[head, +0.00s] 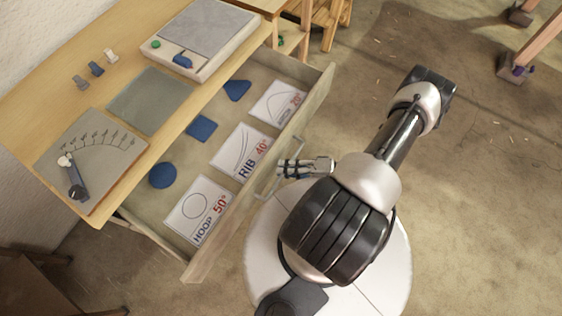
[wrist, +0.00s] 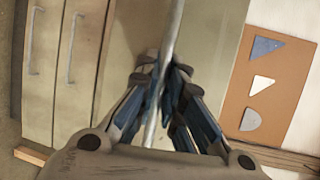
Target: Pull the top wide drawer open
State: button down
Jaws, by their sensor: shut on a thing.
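The top wide drawer (head: 232,232) stands well out from under the tabletop in the head view, its inside open to sight. Its bar handle (head: 268,183) runs along the front, and the bar also shows in the wrist view (wrist: 173,35). My gripper (head: 287,168) is at the handle on the drawer's front side. In the wrist view my gripper (wrist: 161,88) has its fingers closed around the bar. In the drawer lie cards marked HOOP (head: 199,209), RIB (head: 240,150) and a third (head: 278,104), with blue shapes (head: 201,128) behind them.
The tabletop (head: 60,103) holds a dial board (head: 100,150), a grey mat (head: 150,100), small clips and a grey-topped box (head: 205,30). A wooden stool (head: 325,22) and trestle legs (head: 535,40) stand beyond.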

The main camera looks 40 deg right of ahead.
jog(key=c, duration=2)
grip_release()
jog(key=shift+o, duration=0.2)
jog(key=v, duration=1.2)
